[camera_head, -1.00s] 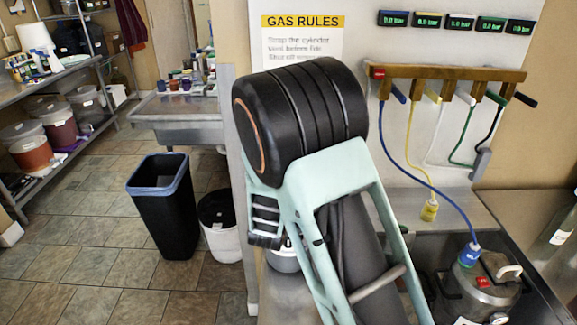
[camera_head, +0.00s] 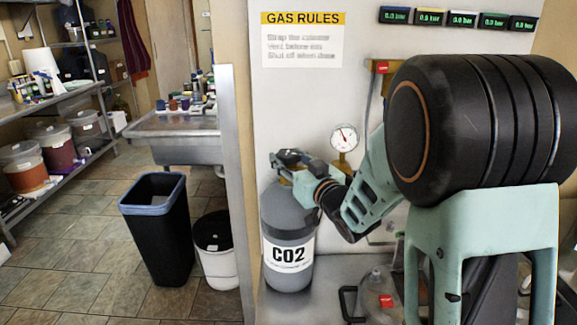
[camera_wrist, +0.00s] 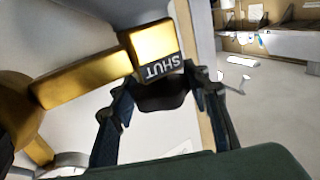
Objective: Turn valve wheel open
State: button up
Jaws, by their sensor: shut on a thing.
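The grey CO2 cylinder (camera_head: 289,222) stands upright in the middle of the head view. My gripper (camera_head: 284,160) is at its top, beside the brass valve. In the wrist view the brass valve body (camera_wrist: 85,80) carries a dark label reading SHUT (camera_wrist: 158,69). A dark valve wheel (camera_wrist: 162,95) sits at the end of the brass, between the two fingers of my gripper (camera_wrist: 165,88), which is shut on it. The fingers hide part of the wheel, and its far side cannot be seen.
A round pressure gauge (camera_head: 344,137) stands right of the valve. A lidded metal keg (camera_head: 377,290) is in front, low and right. A black bin (camera_head: 157,235) and a white bucket (camera_head: 214,255) stand on the floor at left. My arm hides much of the right side.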

jog(key=shift+n+g+y, duration=0.4)
jog(key=shift+n+y, duration=0.1)
jog(key=shift+y, duration=0.2)
jog(key=o, duration=1.2)
jog(key=shift+b, duration=0.3)
jog(key=v, duration=1.2)
jog(key=shift+w, duration=0.1)
